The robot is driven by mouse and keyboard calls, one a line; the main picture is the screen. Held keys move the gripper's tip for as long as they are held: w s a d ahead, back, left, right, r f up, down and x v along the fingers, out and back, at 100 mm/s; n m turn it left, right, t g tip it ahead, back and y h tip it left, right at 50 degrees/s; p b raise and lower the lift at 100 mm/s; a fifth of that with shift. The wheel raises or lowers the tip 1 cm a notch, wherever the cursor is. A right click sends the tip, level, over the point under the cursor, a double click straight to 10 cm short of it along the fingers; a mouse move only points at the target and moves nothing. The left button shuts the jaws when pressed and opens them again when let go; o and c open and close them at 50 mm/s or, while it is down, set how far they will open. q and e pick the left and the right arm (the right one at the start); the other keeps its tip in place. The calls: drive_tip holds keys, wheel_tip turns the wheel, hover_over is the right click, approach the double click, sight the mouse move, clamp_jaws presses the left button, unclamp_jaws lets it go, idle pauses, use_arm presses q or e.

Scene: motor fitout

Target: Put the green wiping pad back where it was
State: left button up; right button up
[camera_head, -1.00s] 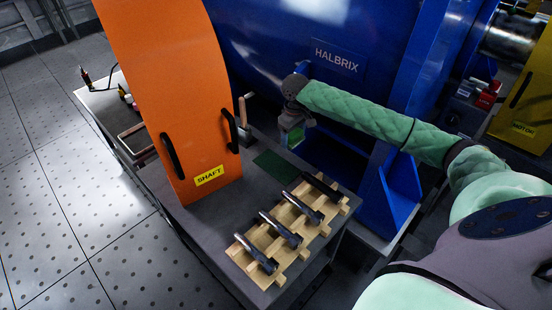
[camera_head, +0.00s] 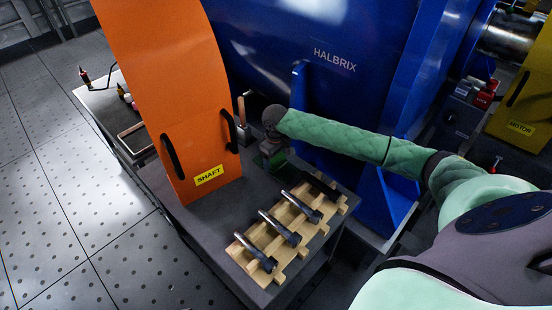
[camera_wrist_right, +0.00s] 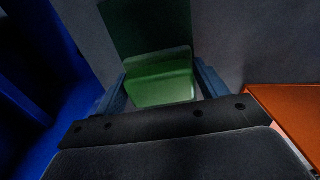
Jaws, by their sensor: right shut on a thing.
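The green wiping pad (camera_wrist_right: 162,82) is between the two fingers of my right gripper (camera_wrist_right: 160,88) in the wrist view. In the head view my right gripper (camera_head: 272,162) points down over the grey bench, behind the rack. A dark green patch (camera_wrist_right: 148,22) on the bench shows just beyond the pad in the wrist view. I cannot tell whether the pad touches the bench. My left gripper is not in view.
A wooden rack (camera_head: 267,243) with several dark-handled tools stands at the bench front. The orange SHAFT cover (camera_head: 185,110) is to the left of the gripper. A wooden-handled tool (camera_head: 241,112) stands beside it. The blue HALBRIX machine (camera_head: 345,90) rises behind.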

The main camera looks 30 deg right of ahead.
drive_tip(key=o, duration=1)
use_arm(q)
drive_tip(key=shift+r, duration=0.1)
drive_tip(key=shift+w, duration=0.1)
use_arm(e)
drive_tip(key=shift+r, duration=0.35)
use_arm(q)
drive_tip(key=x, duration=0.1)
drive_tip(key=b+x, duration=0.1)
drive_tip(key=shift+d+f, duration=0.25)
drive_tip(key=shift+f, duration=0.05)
use_arm(e)
wheel_tip(320, 180, up, 11)
drive_tip(key=shift+r, duration=0.2)
drive_tip(key=shift+s+f, duration=0.1)
